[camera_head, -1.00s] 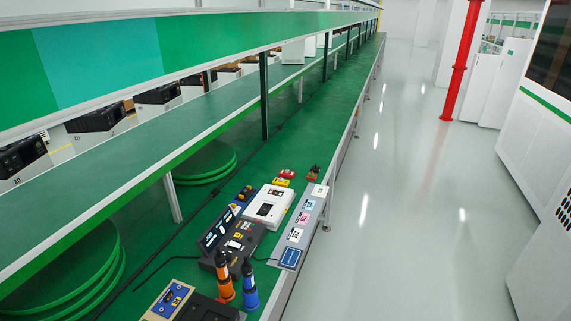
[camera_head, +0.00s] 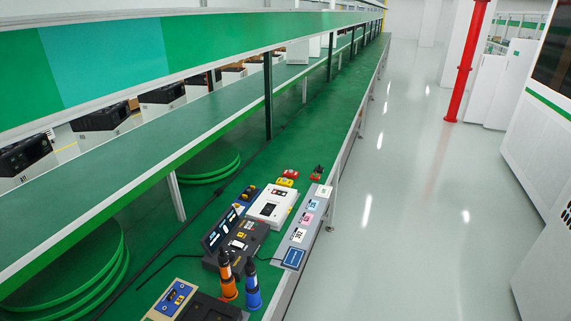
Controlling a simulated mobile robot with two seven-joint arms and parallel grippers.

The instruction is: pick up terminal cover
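No part is clearly recognisable as the terminal cover; the parts on the bench are small and I cannot tell which one it is. A white box-shaped device (camera_head: 271,207) lies on the green bench top (camera_head: 335,115). A black device with a raised screen (camera_head: 236,240) sits just in front of it. A grey strip (camera_head: 305,230) with several labelled patches and a blue panel (camera_head: 293,257) runs along the bench's right edge. Neither of my grippers is in view.
An orange tool (camera_head: 227,278) and a blue tool (camera_head: 252,288) stand upright near the front. Small red and yellow parts (camera_head: 287,179) lie farther back. A green-topped shelf (camera_head: 150,155) overhangs the left. The floor right of the bench (camera_head: 420,220) is clear.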

